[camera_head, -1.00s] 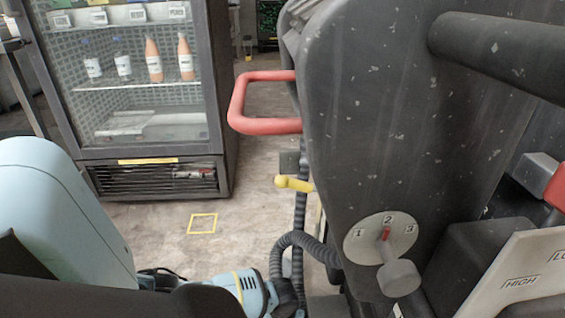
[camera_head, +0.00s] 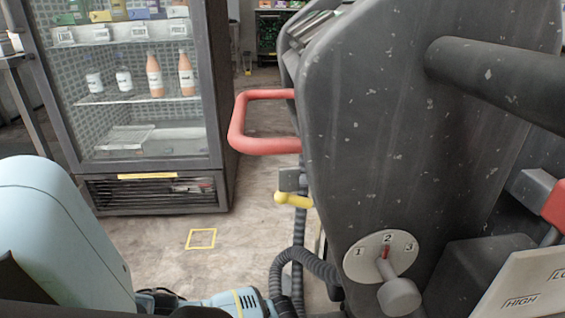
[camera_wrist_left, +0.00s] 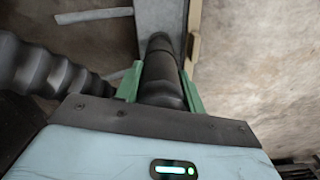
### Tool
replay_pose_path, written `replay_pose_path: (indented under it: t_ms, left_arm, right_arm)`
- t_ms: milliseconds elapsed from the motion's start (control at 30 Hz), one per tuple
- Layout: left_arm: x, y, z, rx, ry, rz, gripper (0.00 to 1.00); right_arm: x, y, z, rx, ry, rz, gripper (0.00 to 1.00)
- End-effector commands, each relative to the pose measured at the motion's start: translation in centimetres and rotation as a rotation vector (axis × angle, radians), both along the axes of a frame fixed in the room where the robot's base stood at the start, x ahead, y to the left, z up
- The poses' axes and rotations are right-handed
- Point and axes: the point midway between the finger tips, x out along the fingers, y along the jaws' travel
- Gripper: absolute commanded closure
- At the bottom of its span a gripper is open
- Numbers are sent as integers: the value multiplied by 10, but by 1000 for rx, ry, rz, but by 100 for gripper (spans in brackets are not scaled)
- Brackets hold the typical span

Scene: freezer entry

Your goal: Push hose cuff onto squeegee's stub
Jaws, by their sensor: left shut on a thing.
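My left gripper (camera_wrist_left: 162,84) is shut on the dark hose cuff (camera_wrist_left: 162,75), its green fingers on either side in the left wrist view. The ribbed grey hose (camera_wrist_left: 45,72) shows at the left there; in the head view the hose (camera_head: 312,262) bends down beside the machine. Past the fingers, the cuff's far end points at a pale grey part (camera_wrist_left: 155,14) with a cream edge strip, perhaps the squeegee. I cannot make out the stub or tell whether the cuff touches it. My left wrist (camera_head: 240,302) is low in the head view, its fingertips hidden. My right gripper is not in view.
The dark scrubber body (camera_head: 400,130) fills the right, with a red handle (camera_head: 238,125), a yellow lever (camera_head: 295,200) and a numbered dial (camera_head: 362,255). A glass-door fridge (camera_head: 135,100) stands at the left. Floor between them is clear around a yellow square (camera_head: 201,238).

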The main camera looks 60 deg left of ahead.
Motion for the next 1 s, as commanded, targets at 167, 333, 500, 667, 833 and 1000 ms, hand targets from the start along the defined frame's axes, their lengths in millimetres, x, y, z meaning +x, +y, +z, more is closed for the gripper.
replay_pose_path:
  t_ms: [167, 333, 500, 667, 833, 1000]
  left_arm:
    - [0, 0, -5, -1, -1, 0, 85]
    - [0, 0, -8, -1, -1, 0, 85]
    - [0, 0, -12, -1, 1, 0, 85]
    - [0, 0, -15, -1, 1, 0, 85]
    - [0, 0, -19, -1, 1, 0, 85]
    - [0, 0, -23, -1, 1, 0, 85]
  right_arm:
    - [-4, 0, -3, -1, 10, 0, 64]
    - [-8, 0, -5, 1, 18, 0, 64]
    - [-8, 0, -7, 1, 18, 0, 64]
    - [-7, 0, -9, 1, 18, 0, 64]
    - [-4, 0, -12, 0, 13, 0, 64]
    - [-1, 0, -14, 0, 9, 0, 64]
